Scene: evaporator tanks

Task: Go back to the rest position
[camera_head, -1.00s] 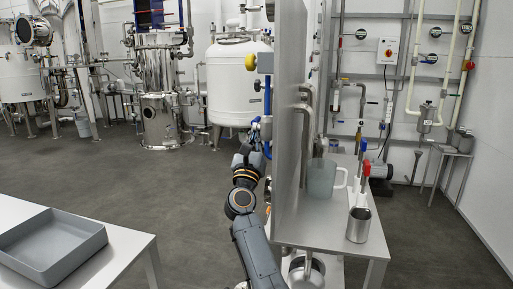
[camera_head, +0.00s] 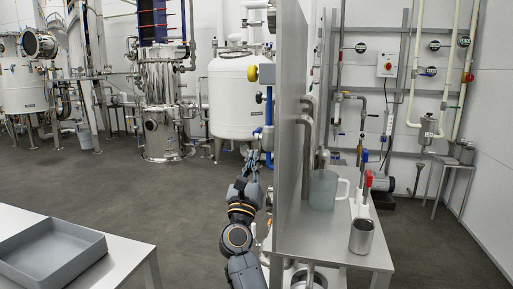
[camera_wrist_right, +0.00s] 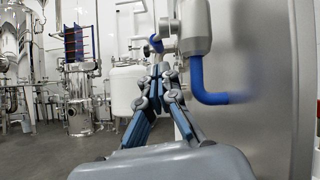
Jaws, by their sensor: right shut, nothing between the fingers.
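My right gripper (camera_head: 251,160) is in the middle of the head view, at the end of my dark arm, just left of a tall grey panel. In the right wrist view the same gripper (camera_wrist_right: 160,70) points away from the camera with its fingertips together. Nothing is between its fingers. My left gripper is not in view.
The tall grey panel (camera_head: 290,130) rises close to my right arm. A grey tray (camera_head: 50,250) lies on a white table at left. The floor (camera_head: 150,200) between is clear.

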